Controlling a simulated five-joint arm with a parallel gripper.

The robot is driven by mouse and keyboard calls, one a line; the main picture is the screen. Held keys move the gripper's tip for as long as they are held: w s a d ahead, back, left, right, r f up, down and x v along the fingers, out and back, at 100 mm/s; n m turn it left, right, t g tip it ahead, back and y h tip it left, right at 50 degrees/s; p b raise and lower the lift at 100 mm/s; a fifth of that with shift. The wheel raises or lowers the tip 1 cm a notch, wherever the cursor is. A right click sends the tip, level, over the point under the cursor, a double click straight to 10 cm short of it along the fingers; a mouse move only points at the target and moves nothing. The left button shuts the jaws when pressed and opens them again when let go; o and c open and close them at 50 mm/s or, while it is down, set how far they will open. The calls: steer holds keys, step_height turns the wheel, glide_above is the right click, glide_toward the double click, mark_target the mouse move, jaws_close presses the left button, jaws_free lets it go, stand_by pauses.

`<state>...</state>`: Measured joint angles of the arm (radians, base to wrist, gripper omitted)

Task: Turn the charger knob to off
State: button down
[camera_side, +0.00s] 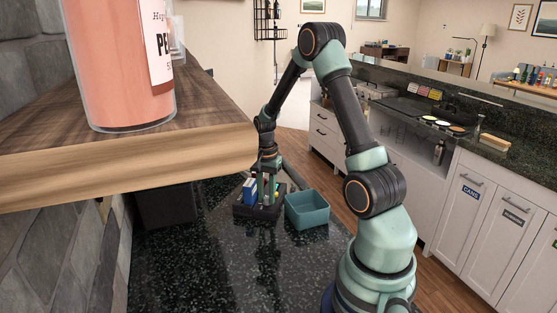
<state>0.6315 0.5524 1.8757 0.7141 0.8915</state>
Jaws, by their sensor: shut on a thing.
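A black charger (243,212) stands on the dark speckled counter, left of centre in the side view. Upright blue and white pieces (249,190) stand in its left part. My gripper (267,197) points straight down over the right part of the charger, with its fingers shut at the charger's top. The charger knob is hidden between the fingers and too small to make out, so I cannot tell which way it points.
A teal open bin (307,211) stands right beside the charger. A wooden shelf (120,160) with a large pink bottle (115,60) juts in at upper left, nearer the camera. The front of the counter (215,270) is clear.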

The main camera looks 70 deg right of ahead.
mark_target(267, 197)
steer(key=n, duration=1)
steer(key=shift+d+n, duration=0.1)
steer(key=shift+n, duration=0.3)
steer(key=n, duration=0.5)
steer(key=shift+n, duration=0.3)
steer(key=n, duration=0.5)
steer(key=shift+n, duration=0.4)
steer(key=c, duration=0.9)
jaws_free()
step_height(267, 197, up, 12)
steer(key=shift+r, duration=0.1)
